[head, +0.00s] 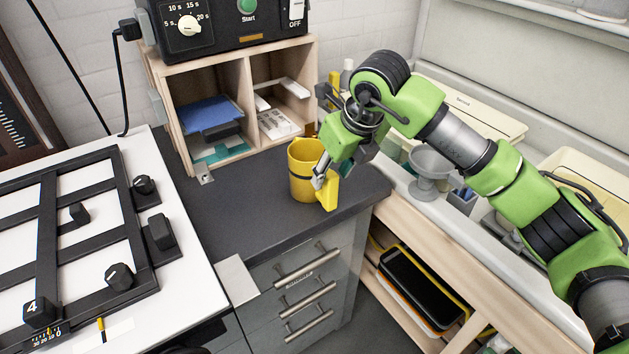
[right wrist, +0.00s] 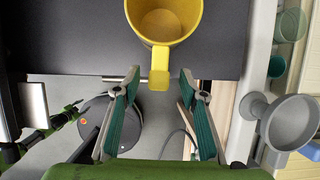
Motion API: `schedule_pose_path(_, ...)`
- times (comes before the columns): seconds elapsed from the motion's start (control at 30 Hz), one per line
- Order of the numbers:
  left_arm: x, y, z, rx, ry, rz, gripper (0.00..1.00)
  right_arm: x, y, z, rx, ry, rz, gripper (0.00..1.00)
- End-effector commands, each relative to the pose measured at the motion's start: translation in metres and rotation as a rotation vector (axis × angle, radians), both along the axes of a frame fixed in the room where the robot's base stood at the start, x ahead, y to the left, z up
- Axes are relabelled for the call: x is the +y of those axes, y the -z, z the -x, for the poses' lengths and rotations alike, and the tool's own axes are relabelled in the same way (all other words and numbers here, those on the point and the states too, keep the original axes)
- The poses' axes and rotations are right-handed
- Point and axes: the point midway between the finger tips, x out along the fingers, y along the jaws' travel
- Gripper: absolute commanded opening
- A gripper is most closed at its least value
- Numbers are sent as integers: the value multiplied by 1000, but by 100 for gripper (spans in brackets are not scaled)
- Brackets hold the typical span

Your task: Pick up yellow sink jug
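The yellow sink jug (head: 304,171) stands upright on the dark grey counter, near its right end. Its handle (head: 328,191) points toward the front right. My right gripper (head: 323,175) is at the jug's handle side. In the right wrist view the jug (right wrist: 181,36) is at the top, with its handle (right wrist: 160,71) reaching down toward the gap between the two green-padded fingers. The right gripper (right wrist: 154,80) is open there, with clear space on both sides of the handle. My left gripper is not in view.
A wooden shelf (head: 245,95) with a black timer box (head: 228,24) on top stands behind the jug. A grey funnel (head: 430,167) is in the sink area at the right. The counter left of the jug is clear.

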Motion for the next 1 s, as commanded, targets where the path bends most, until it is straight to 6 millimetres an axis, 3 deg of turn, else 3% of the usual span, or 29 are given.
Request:
schedule_pose_path(0.17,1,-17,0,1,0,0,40,6,23,-4,6,-1,-1,39)
schedule_pose_path(0.3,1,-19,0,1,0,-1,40,9,40,-10,4,0,0,39)
schedule_pose_path(0.6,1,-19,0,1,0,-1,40,10,46,-12,0,-1,0,39)
schedule_pose_path(0.77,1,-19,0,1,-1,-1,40,10,46,-12,0,-1,0,0)
schedule_pose_path(1.0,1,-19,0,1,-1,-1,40,10,45,-13,0,0,-1,0)
